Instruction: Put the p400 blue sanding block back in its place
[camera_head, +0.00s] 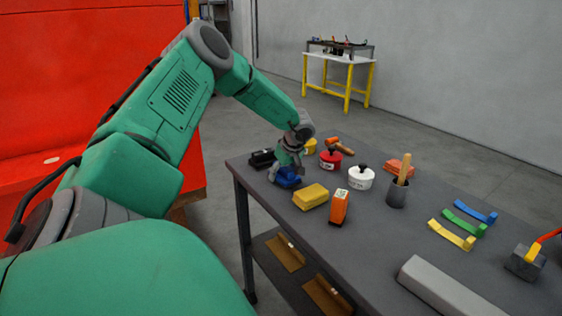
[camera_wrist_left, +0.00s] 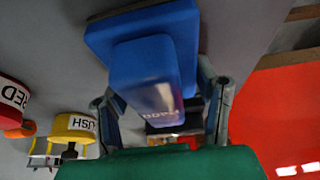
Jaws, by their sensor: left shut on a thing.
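The blue sanding block (camera_head: 287,181) is at the far left end of the dark table, under my left gripper (camera_head: 287,172). In the left wrist view the blue block (camera_wrist_left: 144,67) fills the upper middle, with white lettering on its narrow end that looks like P400. My left gripper (camera_wrist_left: 162,98) is shut on it, with one finger on each side of its raised grip part. I cannot tell whether the block touches the table. My right gripper is not in view.
A black block (camera_head: 262,158) lies just behind the blue one. A large red panel (camera_head: 80,80) stands left.

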